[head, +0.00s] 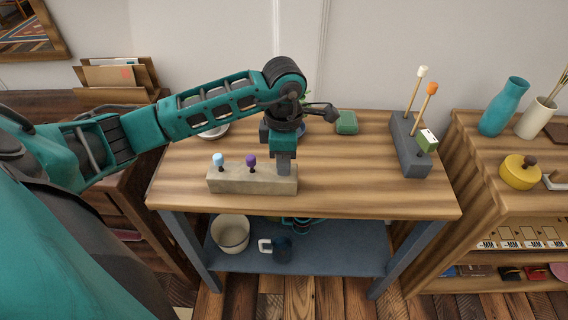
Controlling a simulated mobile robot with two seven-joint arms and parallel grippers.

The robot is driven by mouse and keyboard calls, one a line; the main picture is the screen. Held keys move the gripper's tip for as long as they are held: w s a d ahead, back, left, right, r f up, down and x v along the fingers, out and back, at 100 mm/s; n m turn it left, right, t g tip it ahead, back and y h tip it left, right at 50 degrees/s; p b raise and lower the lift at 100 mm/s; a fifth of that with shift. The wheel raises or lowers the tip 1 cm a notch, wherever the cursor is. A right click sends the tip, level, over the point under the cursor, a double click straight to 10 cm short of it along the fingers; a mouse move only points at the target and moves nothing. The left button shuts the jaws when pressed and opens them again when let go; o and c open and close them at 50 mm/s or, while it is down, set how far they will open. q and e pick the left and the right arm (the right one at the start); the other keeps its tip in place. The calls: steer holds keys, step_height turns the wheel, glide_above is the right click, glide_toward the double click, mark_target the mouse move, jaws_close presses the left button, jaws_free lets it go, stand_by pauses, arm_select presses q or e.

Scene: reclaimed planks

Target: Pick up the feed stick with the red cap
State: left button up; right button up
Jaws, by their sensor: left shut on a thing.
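A pale stone-like block (250,181) lies near the front of the table. Two short sticks stand in it, one with a light blue cap (218,160) and one with a purple cap (252,162). My left gripper (284,168) points down at the right end of this block, in line with these sticks. It is shut on a stick that its fingers hide. No red cap shows, so I cannot tell the cap's colour. Whether the stick is still seated in the block is also hidden. My right gripper is not in view.
A grey block (408,158) at the right holds a white-tipped stick (422,74), an orange-tipped stick (431,90) and a green piece with a white face (427,141). A green box (347,122) lies at the back. The table's (350,185) front middle is clear.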

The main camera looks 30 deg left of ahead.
arm_select(q)
jaws_close()
step_height(320, 180, up, 26)
steer(key=p, duration=0.7)
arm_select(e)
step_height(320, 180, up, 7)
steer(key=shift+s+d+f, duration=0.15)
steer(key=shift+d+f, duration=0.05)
